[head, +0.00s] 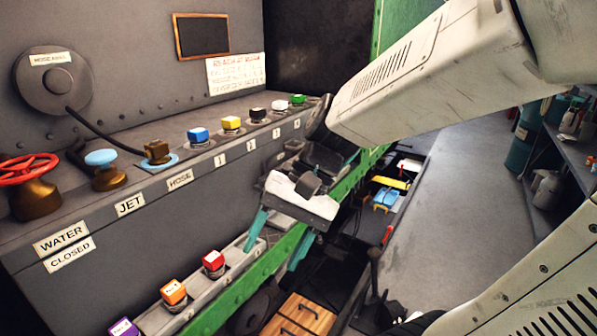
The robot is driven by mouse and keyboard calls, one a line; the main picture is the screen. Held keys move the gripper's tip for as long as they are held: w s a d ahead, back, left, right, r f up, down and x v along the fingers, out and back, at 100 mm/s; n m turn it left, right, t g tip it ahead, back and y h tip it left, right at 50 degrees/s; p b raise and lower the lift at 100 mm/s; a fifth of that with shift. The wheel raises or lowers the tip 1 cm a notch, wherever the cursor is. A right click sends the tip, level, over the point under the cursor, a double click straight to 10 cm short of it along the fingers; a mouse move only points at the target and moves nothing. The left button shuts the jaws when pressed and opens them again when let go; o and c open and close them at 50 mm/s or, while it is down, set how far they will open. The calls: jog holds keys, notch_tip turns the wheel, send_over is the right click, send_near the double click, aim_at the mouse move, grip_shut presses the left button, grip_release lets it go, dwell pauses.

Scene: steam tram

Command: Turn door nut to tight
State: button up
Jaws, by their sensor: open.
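I cannot pick out a door nut in the head view. My gripper (272,258) has teal fingers spread apart, with nothing visible between them. It hangs at the picture's middle, in front of the green-edged lower ledge, to the right of a red-topped cap (213,261). The gripper and its wrist hide part of the ledge and what lies behind it.
A red handwheel (28,170), a blue-topped JET valve (103,168) and a brass hose fitting (157,153) line the upper shelf. Coloured caps, including a blue one (198,136), continue right. Wooden drawers (300,314) stand below. Grey floor (460,190) is open at right.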

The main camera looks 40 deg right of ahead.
jog(key=w+d+m+t+y, duration=0.2)
jog(key=w+m+t+y, duration=0.15)
jog(key=w+m, duration=0.35)
jog(key=m+t+h, duration=0.4)
jog(key=m+t, duration=1)
jog(key=m, duration=0.2)
send_near(290, 169)
jog(key=w, duration=0.2)
jog(key=d+x, duration=0.1)
jog(key=x, duration=0.6)
jog(key=shift+w+f, duration=0.2)
jog(key=shift+f, duration=0.35)
